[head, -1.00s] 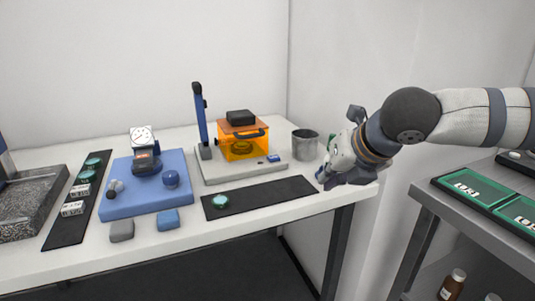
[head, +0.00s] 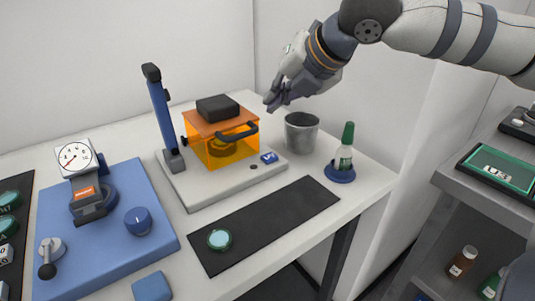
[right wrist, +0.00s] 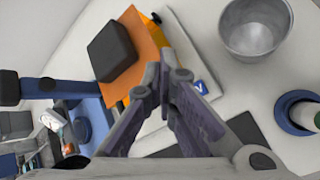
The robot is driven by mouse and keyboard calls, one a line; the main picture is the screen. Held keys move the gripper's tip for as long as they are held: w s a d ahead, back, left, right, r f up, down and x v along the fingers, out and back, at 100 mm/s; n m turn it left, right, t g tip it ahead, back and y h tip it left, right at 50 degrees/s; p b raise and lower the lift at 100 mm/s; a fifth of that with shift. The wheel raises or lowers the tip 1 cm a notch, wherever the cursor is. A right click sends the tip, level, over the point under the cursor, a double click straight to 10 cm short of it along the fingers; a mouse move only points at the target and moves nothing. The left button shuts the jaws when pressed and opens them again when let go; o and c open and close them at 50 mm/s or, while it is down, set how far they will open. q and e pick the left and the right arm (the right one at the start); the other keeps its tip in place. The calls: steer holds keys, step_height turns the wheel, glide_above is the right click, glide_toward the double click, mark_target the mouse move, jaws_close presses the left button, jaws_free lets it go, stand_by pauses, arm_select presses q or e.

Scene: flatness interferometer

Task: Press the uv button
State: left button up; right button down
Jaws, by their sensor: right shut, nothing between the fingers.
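The blue uv button (head: 269,157) with white lettering sits on the front right of a pale grey base plate (head: 220,190). My right gripper (head: 271,103) is shut and empty. It hangs in the air above and behind the button, near the orange box's handle, touching nothing that I can see. In the right wrist view the closed fingers (right wrist: 164,80) cover part of the plate. My left gripper is not in view.
An orange transparent box (head: 222,145) with a black top block stands on the plate, beside a blue post (head: 160,110). A metal cup (head: 301,132) and a green-capped bottle (head: 344,155) stand to the right. A black mat (head: 280,215) lies in front.

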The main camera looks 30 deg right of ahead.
mark_target(273, 155)
step_height(273, 155, down, 9)
steer(key=shift+w+r, duration=0.1)
stand_by(0.4)
stand_by(1.3)
steer(key=shift+f, duration=0.45)
steer(key=shift+f, duration=0.5)
stand_by(0.6)
steer(key=shift+r, duration=0.95)
steer(key=shift+r, duration=2.5)
